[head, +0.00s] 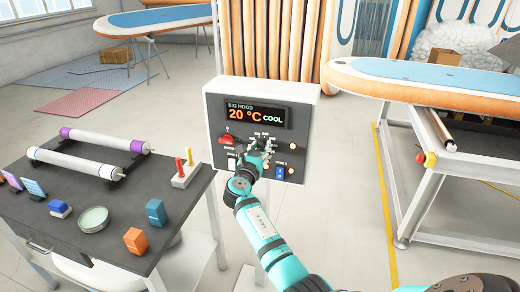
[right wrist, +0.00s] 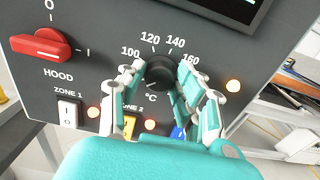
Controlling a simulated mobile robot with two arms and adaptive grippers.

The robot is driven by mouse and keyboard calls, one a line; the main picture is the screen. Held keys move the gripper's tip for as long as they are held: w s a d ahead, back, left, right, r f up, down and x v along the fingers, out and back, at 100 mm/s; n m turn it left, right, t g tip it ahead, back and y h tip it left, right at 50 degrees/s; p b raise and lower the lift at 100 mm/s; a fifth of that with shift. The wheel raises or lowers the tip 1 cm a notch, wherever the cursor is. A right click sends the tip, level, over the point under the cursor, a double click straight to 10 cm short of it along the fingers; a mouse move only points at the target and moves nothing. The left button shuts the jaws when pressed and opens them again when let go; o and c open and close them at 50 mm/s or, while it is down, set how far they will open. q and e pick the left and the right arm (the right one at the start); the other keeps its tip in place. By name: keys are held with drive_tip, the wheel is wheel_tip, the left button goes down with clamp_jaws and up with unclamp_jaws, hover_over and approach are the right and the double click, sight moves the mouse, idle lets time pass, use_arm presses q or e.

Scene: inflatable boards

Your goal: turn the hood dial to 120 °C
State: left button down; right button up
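The hood dial (right wrist: 158,73) is a round black knob on the dark control panel, with numbers 100, 120, 140 and 160 along its upper side. A light mark shows near its lower left edge. My right gripper (right wrist: 160,70) has one finger on each side of the dial, with the tips against its edges, so it looks shut on it. In the head view the right gripper (head: 258,148) covers most of the dial. The display (head: 255,115) reads BIG HOOD, 20 °C, COOL. My left gripper is out of view.
A red hood switch (right wrist: 42,46) sits left of the dial, with zone switches below, one white (right wrist: 68,112). A dark table (head: 75,225) with rollers and small blocks stands at left. A board on a metal frame (head: 455,150) stands at right.

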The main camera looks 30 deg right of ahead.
clamp_jaws()
drive_tip(key=m+b, duration=0.3)
drive_tip(key=m, duration=0.1)
drive_tip(key=shift+f, duration=0.2)
drive_tip(key=m+b, duration=0.3)
drive_tip(key=m, duration=0.1)
drive_tip(key=shift+s+f+m, duration=0.1)
drive_tip(key=shift+m, duration=0.3)
drive_tip(key=m+b, duration=0.5)
drive_tip(key=m, duration=0.1)
drive_tip(key=shift+f+b, duration=0.1)
drive_tip(key=shift+b, duration=0.25)
drive_tip(key=shift+m+b, duration=1.75)
drive_tip(key=shift+m, duration=0.65)
